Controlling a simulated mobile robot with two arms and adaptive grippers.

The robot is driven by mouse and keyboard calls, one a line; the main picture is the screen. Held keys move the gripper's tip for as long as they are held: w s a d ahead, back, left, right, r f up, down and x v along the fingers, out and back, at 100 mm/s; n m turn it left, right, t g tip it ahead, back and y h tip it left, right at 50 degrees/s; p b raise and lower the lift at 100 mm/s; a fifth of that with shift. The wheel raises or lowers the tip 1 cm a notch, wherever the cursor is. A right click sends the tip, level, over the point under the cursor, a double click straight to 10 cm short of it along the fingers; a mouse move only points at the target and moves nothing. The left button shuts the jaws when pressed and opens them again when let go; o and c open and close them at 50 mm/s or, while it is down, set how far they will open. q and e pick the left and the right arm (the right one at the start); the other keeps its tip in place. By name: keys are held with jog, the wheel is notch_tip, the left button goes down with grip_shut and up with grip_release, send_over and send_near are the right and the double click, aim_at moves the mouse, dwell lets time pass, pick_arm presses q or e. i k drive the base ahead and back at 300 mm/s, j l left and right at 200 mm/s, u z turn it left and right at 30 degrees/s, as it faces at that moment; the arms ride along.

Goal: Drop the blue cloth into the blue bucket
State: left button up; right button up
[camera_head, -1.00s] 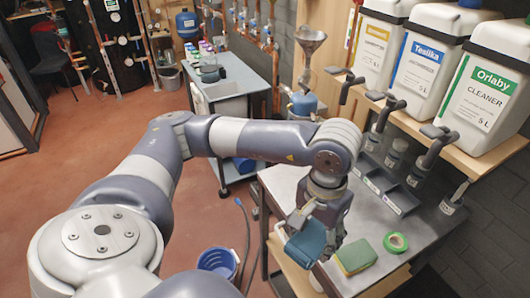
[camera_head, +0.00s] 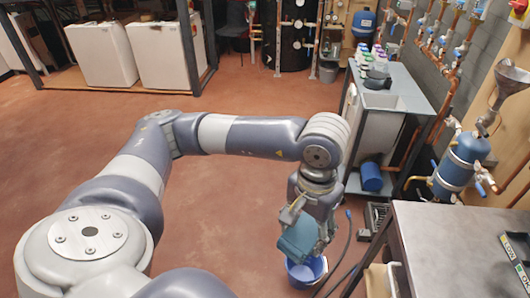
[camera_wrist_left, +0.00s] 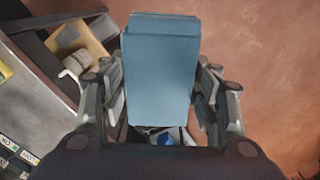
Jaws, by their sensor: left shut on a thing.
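The blue cloth (camera_head: 297,240) is a folded teal-blue pad gripped in my left gripper (camera_head: 310,228). In the left wrist view the cloth (camera_wrist_left: 160,70) fills the space between the two fingers, which are shut on it. The blue bucket (camera_head: 307,273) stands on the floor below the gripper in the head view. The cloth overlaps the bucket's far rim in the picture and hangs above it; the exact height gap cannot be told. Part of the bucket is hidden behind the cloth. My right gripper is not in view.
A grey-topped workbench (camera_head: 440,225) stands right of the bucket. A dark hose (camera_head: 345,245) lies on the floor between them. A cart (camera_head: 400,95) with bottles and a blue cylinder is behind. The red floor to the left is open.

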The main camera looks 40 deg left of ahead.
aim_at(300, 277)
jog(key=u, duration=0.85)
jog(key=j+z, duration=0.1)
jog(key=z, duration=0.3)
jog(key=i+j+z, duration=0.1)
jog(key=z, duration=0.3)
jog(key=j+z, duration=0.2)
jog(key=z, duration=0.2)
jog(key=j+z, duration=0.15)
jog(key=z, duration=0.25)
jog(key=j+z, duration=0.15)
jog(key=z, duration=0.25)
jog(key=k+j+z, duration=0.15)
jog(key=j, duration=0.3)
jog(key=k+j+z, duration=0.1)
jog(key=j, duration=0.3)
jog(key=k+j+z, duration=0.15)
jog(key=k+j, duration=0.15)
jog(key=k+j+z, duration=0.15)
jog(key=j, duration=0.3)
jog(key=k+j, duration=0.05)
